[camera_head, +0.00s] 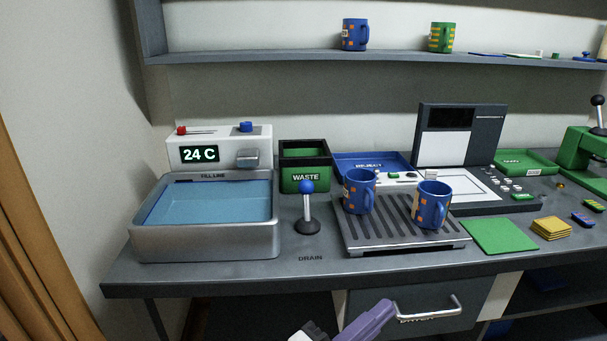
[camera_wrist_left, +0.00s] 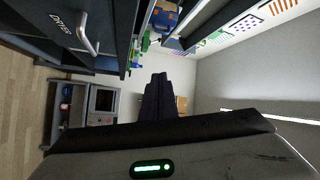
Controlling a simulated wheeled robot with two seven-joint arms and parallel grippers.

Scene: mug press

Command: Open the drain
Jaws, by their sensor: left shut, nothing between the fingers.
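The lever cannot be made out in the wrist view. My right gripper is not in view.
A drawer with a metal handle (camera_head: 430,308) is close to my left fingers. Two blue mugs (camera_head: 359,192) (camera_head: 431,206) stand on a slatted rack (camera_head: 385,240) right of the lever. A green waste bin (camera_head: 305,180) stands behind it. The counter in front of the lever is clear.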

